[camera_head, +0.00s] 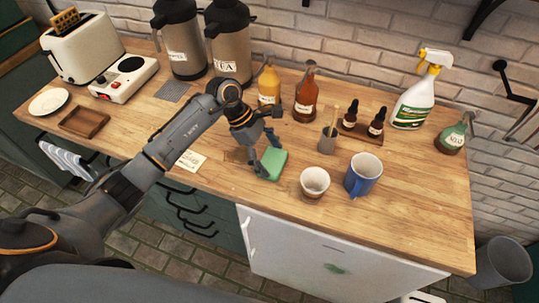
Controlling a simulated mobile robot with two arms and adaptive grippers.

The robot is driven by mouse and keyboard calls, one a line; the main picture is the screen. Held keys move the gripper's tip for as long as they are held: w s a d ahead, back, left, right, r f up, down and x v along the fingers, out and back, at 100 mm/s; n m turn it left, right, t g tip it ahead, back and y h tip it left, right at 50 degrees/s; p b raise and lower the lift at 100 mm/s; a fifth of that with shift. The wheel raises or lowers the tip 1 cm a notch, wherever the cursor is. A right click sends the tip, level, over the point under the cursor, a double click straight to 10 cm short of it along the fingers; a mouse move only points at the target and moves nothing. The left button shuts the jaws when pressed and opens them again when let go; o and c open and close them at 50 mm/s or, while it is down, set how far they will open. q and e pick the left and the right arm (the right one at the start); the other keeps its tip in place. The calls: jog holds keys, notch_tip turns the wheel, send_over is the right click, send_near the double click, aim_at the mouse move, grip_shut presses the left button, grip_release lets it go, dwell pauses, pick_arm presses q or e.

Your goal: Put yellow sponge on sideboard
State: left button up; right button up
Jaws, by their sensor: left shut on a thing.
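A sponge (275,163) with a green upper face is at the front middle of the wooden sideboard (390,215). I see no clearly yellow sponge; the sides of this one are too small or hidden to tell their colour. My left gripper (267,158) reaches down from the upper left and is shut on the sponge, with one finger along its left side. The sponge is at or just above the wood; I cannot tell whether it touches. My right gripper is not in view.
A white cup (314,184) and a blue mug (362,175) stand just right of the sponge. An orange bottle (269,86), a brown bottle (305,97) and a grey holder (327,140) stand behind. A paper note (190,160) lies left. The front right wood is clear.

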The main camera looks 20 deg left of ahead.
pick_arm(q)
jog(key=o, duration=1)
jog(key=shift+r+p, duration=0.25)
jog(key=shift+p, duration=0.15)
jog(key=b+v, duration=0.3)
jog(key=v, duration=0.8)
jog(key=shift+a+r+b, duration=0.25)
jog(key=shift+r+b, duration=0.05)
jog(key=shift+b, duration=0.05)
